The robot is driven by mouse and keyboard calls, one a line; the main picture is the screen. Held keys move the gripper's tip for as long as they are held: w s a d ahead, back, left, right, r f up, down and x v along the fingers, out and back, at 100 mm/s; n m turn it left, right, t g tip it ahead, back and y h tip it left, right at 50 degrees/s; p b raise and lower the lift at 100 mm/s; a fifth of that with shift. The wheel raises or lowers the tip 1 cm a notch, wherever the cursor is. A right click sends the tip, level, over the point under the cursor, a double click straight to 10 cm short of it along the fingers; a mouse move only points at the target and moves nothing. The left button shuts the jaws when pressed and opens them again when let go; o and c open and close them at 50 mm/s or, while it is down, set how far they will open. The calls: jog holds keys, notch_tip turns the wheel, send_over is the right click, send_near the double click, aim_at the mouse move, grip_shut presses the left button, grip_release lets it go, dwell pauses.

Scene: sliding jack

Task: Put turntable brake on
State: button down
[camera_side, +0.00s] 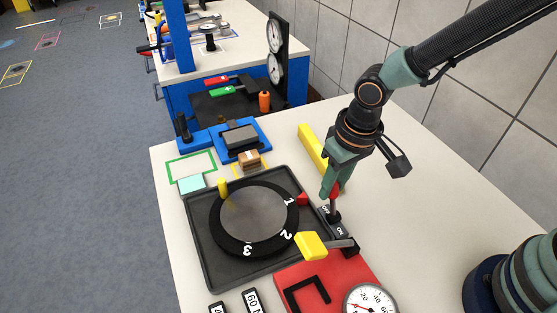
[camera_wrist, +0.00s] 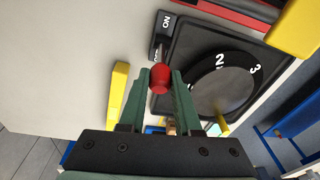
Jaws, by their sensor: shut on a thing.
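The turntable (camera_side: 252,218) is a grey disc with a black numbered ring in a dark square tray. It also shows in the wrist view (camera_wrist: 222,88). The brake is a small lever with a red knob (camera_wrist: 160,80) on a dark plate (camera_wrist: 165,24) marked ON. A second word on the plate is mostly covered by the lever's stem. The plate also shows beside the tray in the side view (camera_side: 340,230). My gripper (camera_wrist: 161,78) is shut on the red knob, with one green finger on each side. In the side view, my gripper (camera_side: 332,190) covers part of the lever.
A yellow block (camera_side: 310,246) and a red base with a dial gauge (camera_side: 371,302) stand near the plate. A yellow bar (camera_side: 313,147) lies behind my gripper. A blue holder (camera_side: 240,140) stands beyond the tray. Bare tabletop lies right of the plate.

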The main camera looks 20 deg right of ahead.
jog(key=shift+s, duration=0.1)
jog(key=c, duration=0.6)
grip_release()
notch_tip(320, 180, up, 12)
jog(key=s, duration=0.1)
jog(key=shift+s+d, duration=0.15)
jog(key=shift+d, duration=0.3)
